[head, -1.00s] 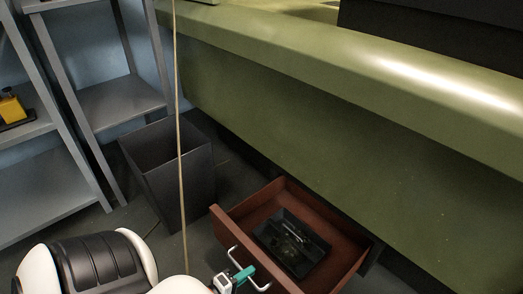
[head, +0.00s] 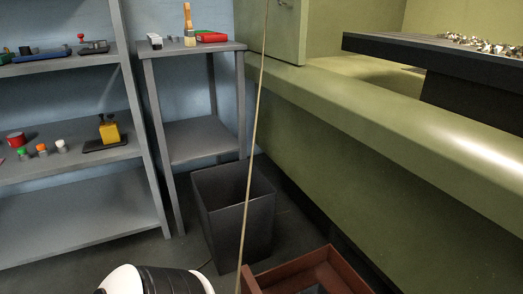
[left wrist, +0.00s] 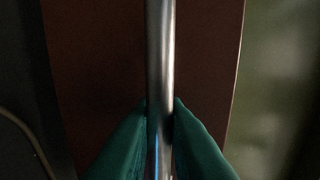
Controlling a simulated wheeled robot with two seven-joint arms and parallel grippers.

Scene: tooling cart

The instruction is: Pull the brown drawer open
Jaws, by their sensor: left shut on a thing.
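The brown drawer (head: 328,257) stands open at the bottom of the head view, below the green machine body. Only its far rim and part of its inside show there; its handle is below the frame. In the left wrist view the brown drawer front (left wrist: 95,80) fills the middle, with the metal handle bar (left wrist: 160,60) running upright through the picture. My left gripper (left wrist: 160,125) has its teal fingers on both sides of the bar, shut on it. My left gripper and my right gripper are both outside the head view.
A dark bin (head: 234,220) stands left of the drawer. A grey side table (head: 195,135) and a grey shelf (head: 70,175) with several small items stand behind. The green machine (head: 390,150) runs along the right. A thin tan cord (head: 250,140) hangs in front.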

